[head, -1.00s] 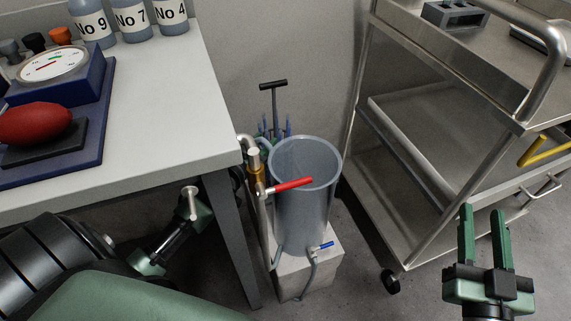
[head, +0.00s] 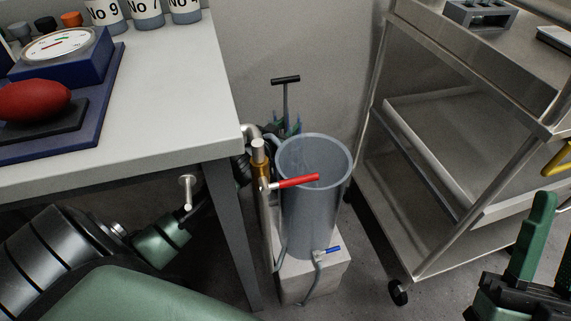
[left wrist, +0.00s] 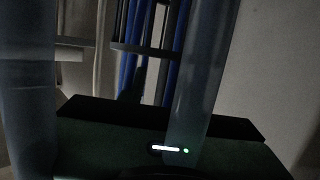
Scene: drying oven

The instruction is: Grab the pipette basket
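The pipette basket stands on the floor behind the clear cylinder (head: 312,215). Its dark T-shaped handle (head: 286,80) rises above a partly hidden cluster of blue and green parts (head: 283,126). In the left wrist view, blue pipettes (left wrist: 130,60) and a grey crossbar (left wrist: 146,48) show close in front of my left gripper (left wrist: 160,140). My left arm reaches under the table towards the basket; its gripper is mostly hidden by the table leg and pipes, and its opening is unclear. My right gripper (head: 545,225) is at the lower right, open and empty.
The clear cylinder stands on a pale block with a red-handled valve (head: 299,181) and a blue-handled tap (head: 328,250). The table (head: 175,110) and its leg (head: 232,235) are on the left, a metal trolley (head: 470,150) on the right. Floor between is narrow.

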